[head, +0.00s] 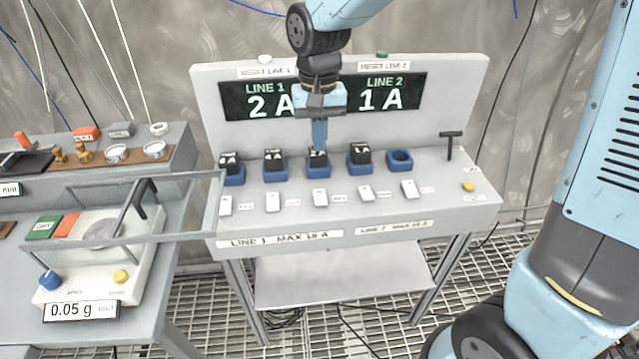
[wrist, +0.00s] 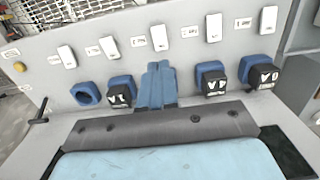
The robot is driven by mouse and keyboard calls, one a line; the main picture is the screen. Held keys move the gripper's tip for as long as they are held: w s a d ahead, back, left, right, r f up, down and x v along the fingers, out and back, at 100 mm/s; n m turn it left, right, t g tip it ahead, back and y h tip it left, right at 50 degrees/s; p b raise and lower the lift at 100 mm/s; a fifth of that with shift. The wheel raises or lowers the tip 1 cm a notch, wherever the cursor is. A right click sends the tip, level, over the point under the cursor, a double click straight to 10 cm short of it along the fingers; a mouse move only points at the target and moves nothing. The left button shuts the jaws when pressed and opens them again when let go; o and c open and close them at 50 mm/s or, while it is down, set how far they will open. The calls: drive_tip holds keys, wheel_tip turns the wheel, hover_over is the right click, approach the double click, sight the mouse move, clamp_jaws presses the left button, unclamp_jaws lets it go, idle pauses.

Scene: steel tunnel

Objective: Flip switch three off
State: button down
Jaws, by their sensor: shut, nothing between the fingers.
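Several white switches stand in a row on the sloped console (head: 450,205). The middle one, third from either end, is switch three (head: 320,198); it also shows in the wrist view (wrist: 160,37). Its label is too small to read, and I cannot tell its position for sure. My gripper (head: 319,147) is shut and empty, pointing down over the black plug in the third blue socket (head: 318,172), behind switch three. In the wrist view my fingertips (wrist: 157,66) are apart from the switch and hide the third socket.
Black plugs (head: 274,158) sit in the other blue sockets, except the empty rightmost socket (head: 400,159). The display (head: 385,97) reads LINE 1 2 A and LINE 2 1 A. A black T-handle (head: 451,143) stands at right. A balance (head: 85,265) with a glass frame is at left.

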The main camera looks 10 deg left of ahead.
sight(320, 200)
drive_tip(key=f, duration=1.4)
drive_tip(key=shift+s+d, duration=0.1)
drive_tip(key=shift+s, duration=0.3)
